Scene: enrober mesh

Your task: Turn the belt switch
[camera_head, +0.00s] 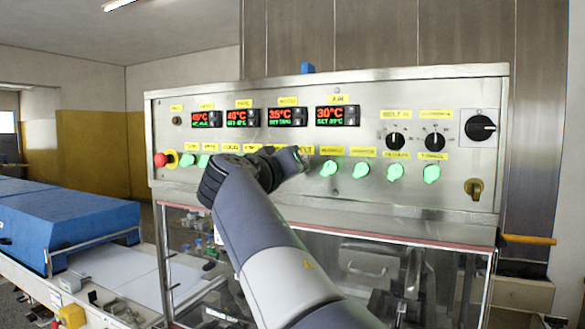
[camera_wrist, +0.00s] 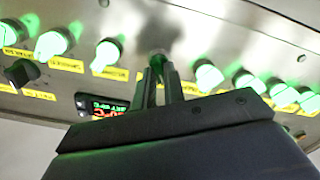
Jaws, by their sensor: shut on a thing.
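The control panel (camera_head: 300,185) carries a row of green-lit switches under yellow labels. My gripper (camera_head: 301,158) is at this row, just below a partly covered label (camera_head: 304,150) whose visible end reads "ELT". In the wrist view, which sees the panel upside down, my gripper's two fingers (camera_wrist: 161,72) are close together, with the belt switch (camera_wrist: 158,57) between their tips. That switch looks grey and unlit, unlike the green ones beside it. The fingers and their shadow hide most of it, so its angle cannot be told.
Green switches (camera_head: 328,168) stand close to the right of my gripper; others are partly hidden by my arm. A red emergency button (camera_head: 160,160) is at the panel's left. Black dials (camera_head: 435,141) and a brass-coloured handle (camera_head: 474,188) are at the right. Temperature displays (camera_head: 287,117) sit above.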

